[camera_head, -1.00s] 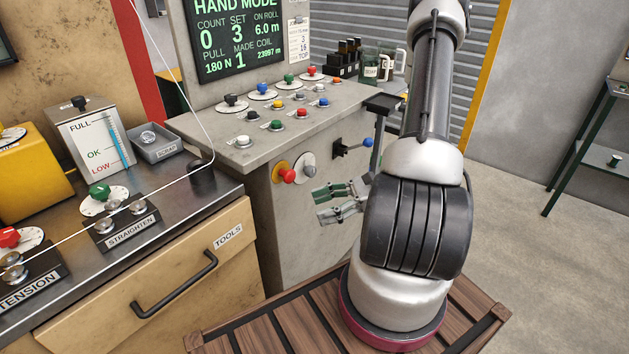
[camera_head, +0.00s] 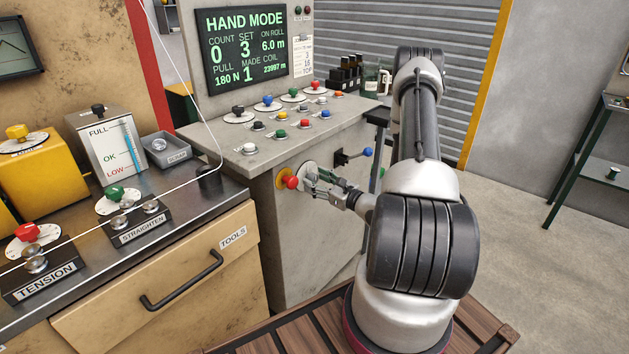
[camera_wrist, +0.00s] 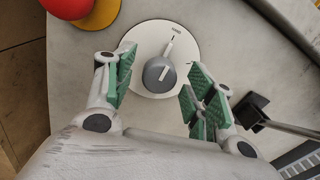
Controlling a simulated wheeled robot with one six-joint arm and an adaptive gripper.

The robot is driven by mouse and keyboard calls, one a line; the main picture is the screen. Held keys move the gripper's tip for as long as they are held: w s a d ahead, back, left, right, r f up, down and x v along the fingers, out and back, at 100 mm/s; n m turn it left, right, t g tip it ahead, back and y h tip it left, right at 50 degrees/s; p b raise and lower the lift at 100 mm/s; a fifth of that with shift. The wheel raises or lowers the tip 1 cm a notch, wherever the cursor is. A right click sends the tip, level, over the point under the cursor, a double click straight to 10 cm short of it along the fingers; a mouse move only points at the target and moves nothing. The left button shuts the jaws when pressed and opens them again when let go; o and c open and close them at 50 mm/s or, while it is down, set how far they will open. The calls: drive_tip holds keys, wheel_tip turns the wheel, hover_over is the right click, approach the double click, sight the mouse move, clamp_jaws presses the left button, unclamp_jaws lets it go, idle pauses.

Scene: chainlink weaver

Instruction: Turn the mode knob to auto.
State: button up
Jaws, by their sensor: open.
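A grey knob (camera_wrist: 157,76) with a white pointer sits on a round white dial plate (camera_wrist: 186,38) on the front of the grey console. I take it for the mode knob; its dial marks are too small to read. The pointer aims up and slightly right in the wrist view. The screen (camera_head: 243,47) reads HAND MODE. My gripper (camera_wrist: 163,88) is open, with one green-padded finger on each side of the knob, apart from it in the picture. In the head view, my gripper (camera_head: 312,182) is close before the plate and hides most of the knob.
A red push button (camera_head: 291,183) on a yellow base is just left of the dial. A blue-ended lever (camera_head: 366,152) stands to the right. Several coloured knobs and buttons cover the console top (camera_head: 215,137). A drawer (camera_head: 165,270) is at lower left.

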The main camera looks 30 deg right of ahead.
drive_tip(key=shift+w+a, duration=0.25)
drive_tip(key=shift+w, duration=0.45)
drive_tip(key=c, duration=1.1)
drive_tip(key=shift+o, duration=0.2)
drive_tip(key=shift+m, duration=0.4)
drive_tip(key=m, duration=0.5)
drive_tip(key=shift+m, duration=0.3)
drive_tip(key=m, duration=0.5)
drive_tip(key=shift+d+g, duration=0.1)
drive_tip(key=shift+g, duration=0.2)
drive_tip(key=shift+m, duration=0.3)
